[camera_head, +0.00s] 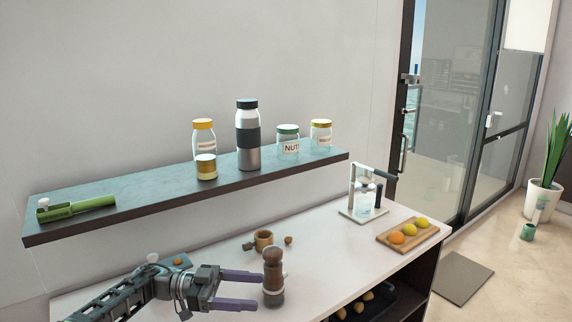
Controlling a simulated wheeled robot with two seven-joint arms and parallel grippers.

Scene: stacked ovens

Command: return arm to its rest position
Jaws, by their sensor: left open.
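My left arm comes in from the lower left over the white counter (318,220). My left gripper (258,290) has its two purple fingers spread apart, pointing right. A brown wooden pepper mill (273,277) stands upright on the counter at the fingertips. I cannot tell whether the fingers touch it. Nothing shows gripped between them. My right gripper is not in view.
A dark wall shelf (125,205) above the counter holds jars, a bottle (248,135) and a green tool (75,207). A wooden mortar (263,239), a juicer press (364,195) and a fruit board (383,237) stand on the counter.

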